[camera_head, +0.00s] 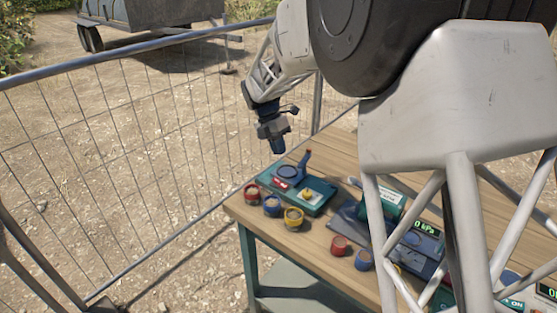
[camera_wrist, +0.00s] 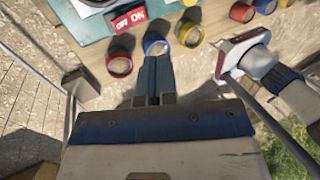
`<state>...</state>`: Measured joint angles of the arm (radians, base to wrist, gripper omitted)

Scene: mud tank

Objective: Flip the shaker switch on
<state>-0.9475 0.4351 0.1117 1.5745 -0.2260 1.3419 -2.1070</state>
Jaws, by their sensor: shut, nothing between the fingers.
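A teal instrument (camera_head: 318,208) with a round dark-blue plate, a red panel and a small yellow part stands at the table's left end. A short blue and red lever (camera_head: 305,158) rises at its back edge. The instrument also shows in the wrist view (camera_wrist: 92,22), with its red panel reading ON upside down. I cannot tell which part is the shaker switch. My gripper (camera_head: 278,146) is above the table's back left edge, left of the lever and apart from it. In the wrist view its blue fingers (camera_wrist: 155,62) are shut and empty, pointing toward the cups.
Red (camera_head: 251,192), blue (camera_head: 272,206) and yellow (camera_head: 293,217) cups stand before the instrument. Another red cup (camera_head: 340,246) and blue cup (camera_head: 363,260) stand farther right, near a kPa display (camera_head: 425,227). A wire fence (camera_head: 150,135) runs along the left. My arm hides much of the table's right side.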

